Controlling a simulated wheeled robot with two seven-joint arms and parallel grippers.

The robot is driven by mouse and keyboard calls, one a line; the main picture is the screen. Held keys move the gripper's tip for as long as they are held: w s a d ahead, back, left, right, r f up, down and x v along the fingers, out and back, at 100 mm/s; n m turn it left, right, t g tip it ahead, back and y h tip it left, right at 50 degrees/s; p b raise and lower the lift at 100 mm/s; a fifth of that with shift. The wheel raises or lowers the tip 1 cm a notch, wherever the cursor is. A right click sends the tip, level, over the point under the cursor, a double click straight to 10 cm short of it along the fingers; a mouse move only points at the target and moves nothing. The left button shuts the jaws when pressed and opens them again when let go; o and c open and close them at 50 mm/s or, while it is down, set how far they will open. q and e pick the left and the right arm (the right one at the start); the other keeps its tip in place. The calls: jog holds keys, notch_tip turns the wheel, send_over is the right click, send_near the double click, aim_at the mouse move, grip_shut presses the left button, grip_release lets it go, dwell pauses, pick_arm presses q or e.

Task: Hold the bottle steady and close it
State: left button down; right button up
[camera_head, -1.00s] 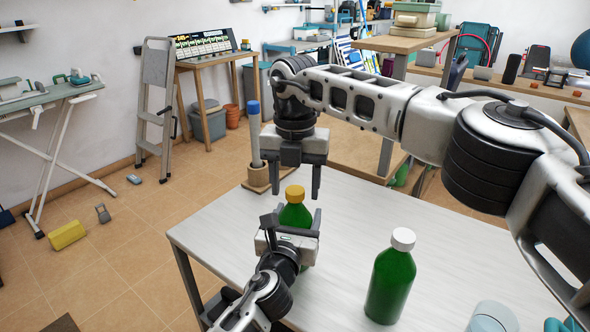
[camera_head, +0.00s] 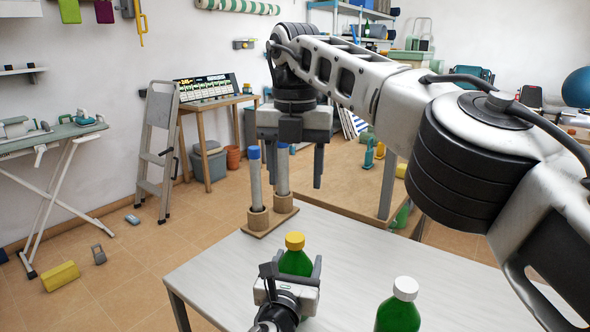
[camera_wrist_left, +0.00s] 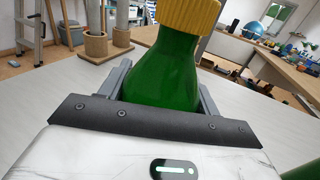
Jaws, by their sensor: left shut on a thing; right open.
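A green bottle with a yellow cap (camera_head: 295,262) stands upright on the white table (camera_head: 350,238). My left gripper (camera_head: 290,276) is shut around its body from the near side. In the left wrist view the green bottle (camera_wrist_left: 165,72) sits between the fingers, with the yellow cap (camera_wrist_left: 191,14) on its neck; whether the cap is tight I cannot tell. My right gripper (camera_head: 295,165) is open and empty, pointing down above and beyond the bottle, clear of the cap. The bottle's lower part is hidden by my left gripper.
A second green bottle with a white cap (camera_head: 398,307) stands at the right, partly cut off by the frame. A wooden base with two upright posts (camera_head: 268,222) stands at the table's far edge. The table between the bottles is clear.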

pick_arm(q)
jog(key=shift+c, duration=1.3)
grip_release()
jog(key=p+v, duration=0.1)
jog(key=v, duration=1.5)
jog(key=shift+d+f, duration=0.1)
